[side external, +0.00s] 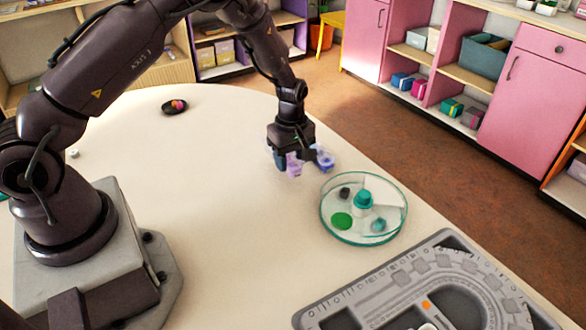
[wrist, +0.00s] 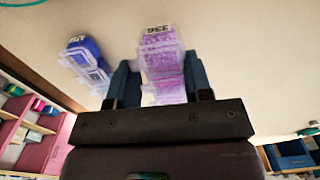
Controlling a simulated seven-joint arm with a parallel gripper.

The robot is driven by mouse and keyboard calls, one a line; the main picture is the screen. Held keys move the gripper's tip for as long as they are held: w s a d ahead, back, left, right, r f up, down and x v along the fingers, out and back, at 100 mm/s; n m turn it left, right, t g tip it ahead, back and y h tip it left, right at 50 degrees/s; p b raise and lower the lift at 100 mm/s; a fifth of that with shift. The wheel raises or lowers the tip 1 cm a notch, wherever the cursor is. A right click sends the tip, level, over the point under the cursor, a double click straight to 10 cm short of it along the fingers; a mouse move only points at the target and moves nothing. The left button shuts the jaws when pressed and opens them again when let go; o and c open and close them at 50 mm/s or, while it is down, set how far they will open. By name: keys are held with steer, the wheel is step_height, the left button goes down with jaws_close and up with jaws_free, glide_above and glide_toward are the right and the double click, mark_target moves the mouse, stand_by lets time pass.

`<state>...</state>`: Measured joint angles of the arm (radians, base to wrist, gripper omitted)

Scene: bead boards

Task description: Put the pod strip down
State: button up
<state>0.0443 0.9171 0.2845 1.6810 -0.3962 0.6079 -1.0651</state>
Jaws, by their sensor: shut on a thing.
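A pod strip of clear compartments with purple beads (wrist: 163,60) is between the two dark blue fingers of my gripper (wrist: 158,72), which is shut on it. A label shows on its end in the wrist view. In the side view, the purple strip (side external: 293,167) hangs under my gripper (side external: 285,160), low at the table; I cannot tell whether it touches the top. A second pod strip, with blue beads (wrist: 84,52), stands just beside it, to the left in the wrist view and to the right in the side view (side external: 324,158).
A round clear tray with a teal rim (side external: 327,225) stands to the right, holding small teal, green and dark items. A grey bead board (side external: 330,315) lies at the front right. A small dark dish (side external: 174,107) is at the back. The cream table's left middle is clear.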

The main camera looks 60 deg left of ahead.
steer(key=shift+w+f, duration=0.15)
steer(key=shift+f, duration=0.8)
steer(key=shift+w+f, duration=0.15)
steer(key=shift+f, duration=0.8)
steer(key=shift+f, duration=0.1)
steer(key=o, duration=0.9)
